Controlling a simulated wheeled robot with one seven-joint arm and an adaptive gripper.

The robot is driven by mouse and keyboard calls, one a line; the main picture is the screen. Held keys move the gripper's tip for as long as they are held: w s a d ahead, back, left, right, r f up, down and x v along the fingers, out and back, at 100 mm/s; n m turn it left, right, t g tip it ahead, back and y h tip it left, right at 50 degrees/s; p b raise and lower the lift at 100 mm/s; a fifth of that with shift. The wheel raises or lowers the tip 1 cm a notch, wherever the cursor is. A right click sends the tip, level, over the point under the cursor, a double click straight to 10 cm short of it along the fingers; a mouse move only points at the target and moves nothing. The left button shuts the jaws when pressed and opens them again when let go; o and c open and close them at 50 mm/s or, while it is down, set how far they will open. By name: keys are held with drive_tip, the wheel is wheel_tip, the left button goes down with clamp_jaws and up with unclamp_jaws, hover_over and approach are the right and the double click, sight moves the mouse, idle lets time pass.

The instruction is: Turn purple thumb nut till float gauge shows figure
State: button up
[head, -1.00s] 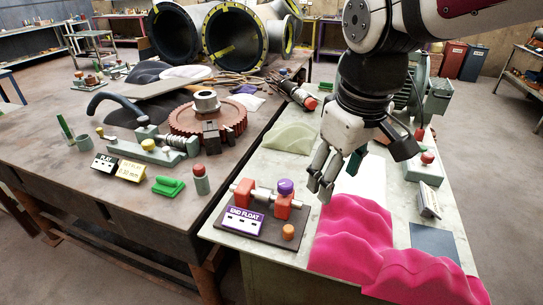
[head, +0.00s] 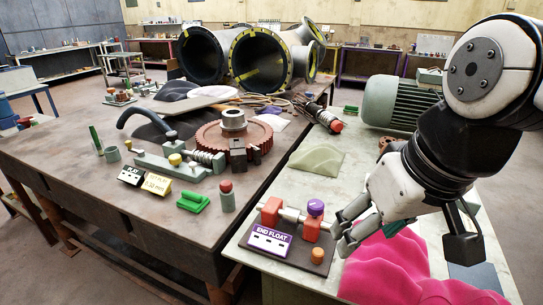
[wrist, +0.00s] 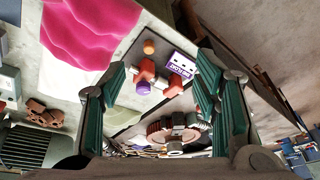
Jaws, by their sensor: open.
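The purple thumb nut (head: 315,207) sits on a red block of the end float gauge, which has a grey shaft between red blocks on a dark base. Its white and purple END FLOAT plate (head: 269,241) faces the front; the figure on it is too small to read. In the wrist view the purple nut (wrist: 143,88) and the plate (wrist: 181,65) show between the fingers, some way off. My gripper (head: 340,236) is open and empty, just right of the nut in the head view, its fingers pointing left. It also spans the wrist view (wrist: 160,90).
An orange knob (head: 319,253) stands at the base's front right corner. Crumpled pink cloth (head: 400,265) lies right of the gauge, under my arm. A pale green cloth mound (head: 316,160) lies behind. The left bench holds a red gear (head: 233,142) and a PLAY gauge (head: 131,175).

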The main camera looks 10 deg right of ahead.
drive_tip(key=s, duration=0.1)
drive_tip(key=s+p, duration=0.1)
drive_tip(key=shift+s+a+h, duration=0.3)
drive_tip(key=shift+a, duration=0.1)
clamp_jaws()
idle(1.2)
